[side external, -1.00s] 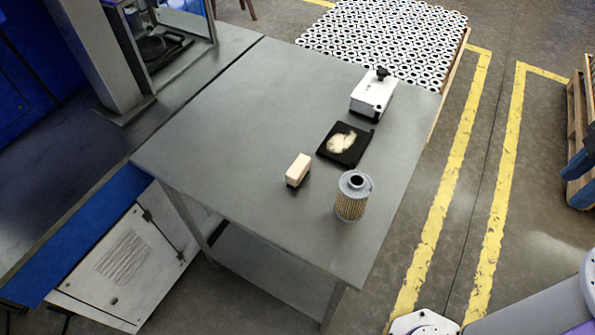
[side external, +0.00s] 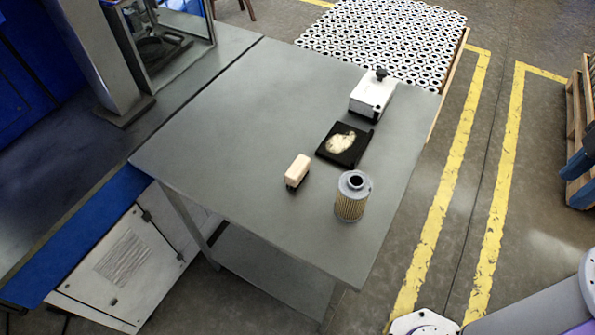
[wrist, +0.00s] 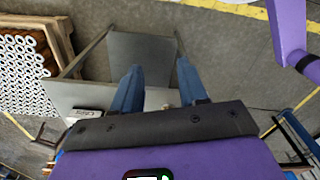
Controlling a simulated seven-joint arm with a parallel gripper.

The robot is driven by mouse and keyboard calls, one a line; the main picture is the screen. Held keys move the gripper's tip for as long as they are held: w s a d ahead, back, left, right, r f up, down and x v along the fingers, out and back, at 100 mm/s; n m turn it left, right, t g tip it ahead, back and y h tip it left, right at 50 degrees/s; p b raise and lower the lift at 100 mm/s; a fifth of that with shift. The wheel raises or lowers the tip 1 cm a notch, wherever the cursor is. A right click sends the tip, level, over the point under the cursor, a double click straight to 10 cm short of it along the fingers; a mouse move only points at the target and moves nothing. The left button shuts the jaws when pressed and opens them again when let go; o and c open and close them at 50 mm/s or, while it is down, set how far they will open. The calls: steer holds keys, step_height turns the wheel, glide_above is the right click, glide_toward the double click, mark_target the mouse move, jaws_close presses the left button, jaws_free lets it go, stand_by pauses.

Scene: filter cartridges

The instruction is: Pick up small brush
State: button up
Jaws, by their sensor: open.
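The small brush (side external: 298,169) stands on the grey table, with a pale beige block on top and a dark lower part. It is to the left of the filter cartridge (side external: 351,197), which stands upright with a grey cap and a pleated tan body. My gripper (wrist: 159,84) shows in the wrist view with its two blue fingers apart and nothing seen held between them. The gripper is out of the side view, away from the brush. I cannot make out the brush in the wrist view.
A black tray (side external: 359,161) with a pale yellowish patch lies behind the brush. A white box with a black knob (side external: 372,93) stands farther back. The left half of the table (side external: 215,150) is clear. A rack of white tubes (side external: 385,35) adjoins the table's far end.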

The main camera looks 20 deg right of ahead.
steer(key=shift+o, duration=0.3)
steer(key=o, duration=0.3)
steer(key=n, duration=1.4)
glide_above(298, 166)
step_height(298, 166, down, 3)
step_height(298, 166, down, 17)
steer(key=shift+r, duration=0.15)
